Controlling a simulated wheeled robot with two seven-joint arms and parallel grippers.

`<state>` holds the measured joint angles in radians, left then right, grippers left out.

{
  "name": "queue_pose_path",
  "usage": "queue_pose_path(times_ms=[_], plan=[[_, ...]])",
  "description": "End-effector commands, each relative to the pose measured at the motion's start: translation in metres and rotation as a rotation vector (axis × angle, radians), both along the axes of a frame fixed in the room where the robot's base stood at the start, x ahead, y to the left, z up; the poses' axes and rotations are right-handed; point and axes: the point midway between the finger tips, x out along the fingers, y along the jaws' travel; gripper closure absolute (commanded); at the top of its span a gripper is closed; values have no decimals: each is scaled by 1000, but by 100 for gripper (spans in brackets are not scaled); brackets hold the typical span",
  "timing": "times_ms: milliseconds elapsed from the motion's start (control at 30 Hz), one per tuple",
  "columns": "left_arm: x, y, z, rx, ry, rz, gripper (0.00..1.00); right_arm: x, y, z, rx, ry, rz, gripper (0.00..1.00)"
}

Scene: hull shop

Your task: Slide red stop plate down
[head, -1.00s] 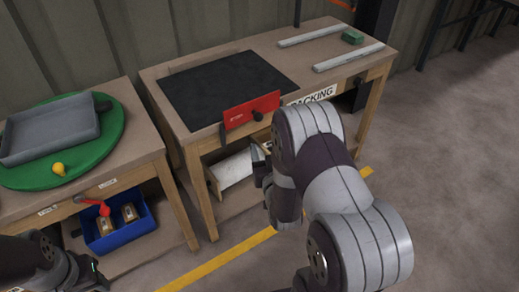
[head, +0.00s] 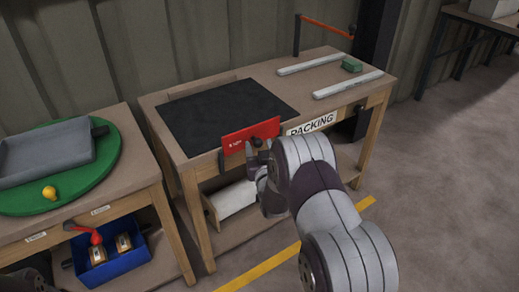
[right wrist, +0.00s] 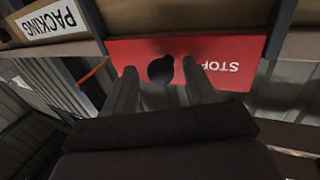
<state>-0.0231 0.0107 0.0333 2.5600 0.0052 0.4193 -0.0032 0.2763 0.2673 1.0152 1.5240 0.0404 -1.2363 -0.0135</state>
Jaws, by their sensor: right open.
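The red stop plate (head: 236,139) stands upright at the front edge of the packing bench, rising above the bench top, with a dark round knob (head: 257,142) on its face. My right gripper (head: 259,151) is just in front of and slightly below the knob. In the right wrist view the red plate (right wrist: 228,82) with its STOP lettering lies beyond my open right fingers (right wrist: 160,74). The knob (right wrist: 160,69) shows between the fingertips; I cannot tell whether they reach around it.
The packing bench (head: 160,98) bears a black mat (head: 225,110), white rails (head: 347,84) and a green block (head: 351,64). At left, another bench holds a green turntable (head: 95,175) with a grey tray (head: 45,158). A blue bin (head: 108,266) sits below it.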

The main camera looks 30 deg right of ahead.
Motion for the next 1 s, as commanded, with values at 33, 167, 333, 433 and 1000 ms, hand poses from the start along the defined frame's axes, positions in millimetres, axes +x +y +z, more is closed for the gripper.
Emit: queue_pose_path(times_ms=[33, 167, 333, 433, 1000], plan=[[0, 0, 0, 0, 0, 0, 57, 0, 0, 0, 0, 0, 0, 51], [0, 0, 0, 0, 0, 0, 57, 0, 0, 0, 0, 0, 0, 93], [0, 0, -1, 0, 0, 0, 57, -1, 0, -2, 0, 1, -1, 100], [0, 0, -9, 0, 0, 0, 57, -1, 0, -13, 1, 2, -1, 100], [0, 0, -35, 0, 0, 0, 57, -2, 0, -54, 4, 11, -1, 56]])
